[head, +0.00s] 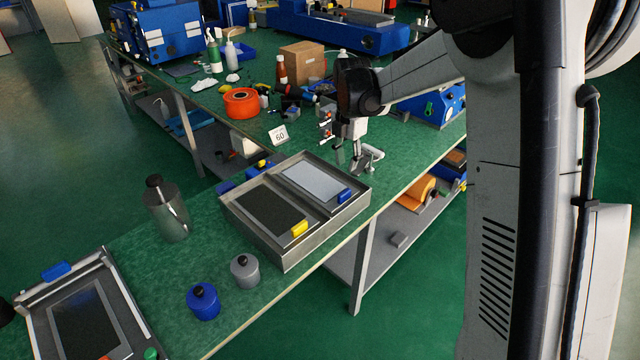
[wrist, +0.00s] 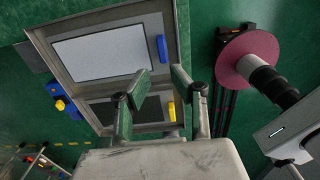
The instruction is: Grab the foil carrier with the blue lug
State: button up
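The foil carrier with the blue lug (head: 312,180) is a pale flat panel lying in the far right compartment of a grey metal tray (head: 328,232). Its blue lug (head: 345,196) is at the panel's right corner; the lug also shows in the wrist view (wrist: 162,48). A dark panel (head: 268,209) with a yellow lug (head: 300,228) lies in the near left compartment. My gripper (head: 362,160) is over the bench just beyond the tray's right back corner. In the wrist view its fingers (wrist: 163,88) are spread and empty, overlapping the tray and the dark panel.
A blue jar (head: 203,302), a grey jar (head: 245,271) and a dark metal bottle (head: 168,210) stand left of the tray. The bench's front edge is close to the tray.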

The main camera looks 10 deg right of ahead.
send_over(344, 192)
jog(key=f, duration=0.6)
jog(key=shift+w+d+f, duration=0.1)
jog(key=shift+w, duration=0.15)
jog(key=shift+s+f, duration=0.15)
jog(key=shift+f, duration=1.25)
jog(key=shift+s+f, duration=0.1)
jog(key=shift+f, duration=1.25)
grip_shut()
